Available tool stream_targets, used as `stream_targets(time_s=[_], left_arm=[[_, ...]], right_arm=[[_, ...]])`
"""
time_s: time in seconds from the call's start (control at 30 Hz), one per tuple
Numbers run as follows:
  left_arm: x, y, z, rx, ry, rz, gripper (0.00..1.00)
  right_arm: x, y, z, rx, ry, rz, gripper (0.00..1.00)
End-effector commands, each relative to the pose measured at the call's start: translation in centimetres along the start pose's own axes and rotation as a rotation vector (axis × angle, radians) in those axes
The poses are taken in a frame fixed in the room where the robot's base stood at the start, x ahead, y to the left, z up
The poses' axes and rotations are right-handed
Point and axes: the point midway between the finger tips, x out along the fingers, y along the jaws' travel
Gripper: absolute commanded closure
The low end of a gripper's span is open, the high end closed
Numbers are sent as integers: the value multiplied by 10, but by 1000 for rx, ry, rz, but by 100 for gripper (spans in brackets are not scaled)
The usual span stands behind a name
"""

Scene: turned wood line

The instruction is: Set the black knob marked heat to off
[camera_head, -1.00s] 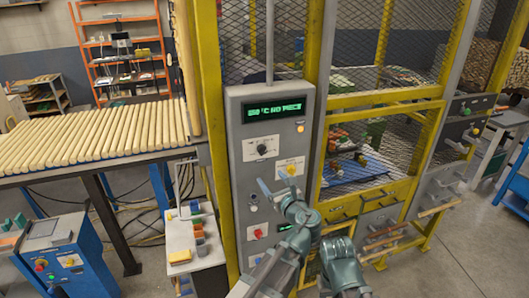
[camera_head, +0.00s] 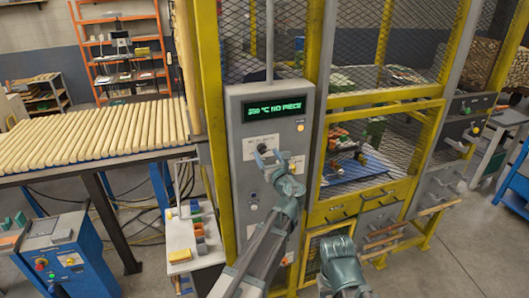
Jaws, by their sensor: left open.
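The black knob (camera_head: 262,148) sits on a white label plate on the upper grey control panel (camera_head: 240,180), below a green display (camera_head: 272,109). The label's print and the knob's pointer are too small to read surely. My left gripper (camera_head: 269,158) is open right at the knob, with one fingertip just below left of it and the other to its right. I cannot tell whether the fingers touch it. The display shows a temperature in °C and "NO PIECE". My right arm (camera_head: 340,265) shows only in part at the bottom, without its gripper.
An orange lamp (camera_head: 300,127) sits at the panel's right. A small dark round control (camera_head: 253,196) is lower on the panel, beside my left arm. Yellow posts and a mesh guard (camera_head: 380,140) flank the panel. A roller conveyor (camera_head: 95,130) stands to the left.

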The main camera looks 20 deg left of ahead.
Motion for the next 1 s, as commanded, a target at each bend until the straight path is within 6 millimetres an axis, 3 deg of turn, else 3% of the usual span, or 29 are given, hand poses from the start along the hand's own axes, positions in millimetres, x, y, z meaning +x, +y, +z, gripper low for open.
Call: stream_targets(time_s=[0.2, 0.6, 1.0], left_arm=[[24, 0, 0, 0, 0, 1, 26], [29, 0, 0, 0, 0, 0, 26], [28, 0, 0, 0, 0, 0, 96]], right_arm=[[0, 0, 0, 0, 0, 0, 50], [0, 0, 0, 0, 0, 0, 50], [0, 0, 0, 0, 0, 0, 50]])
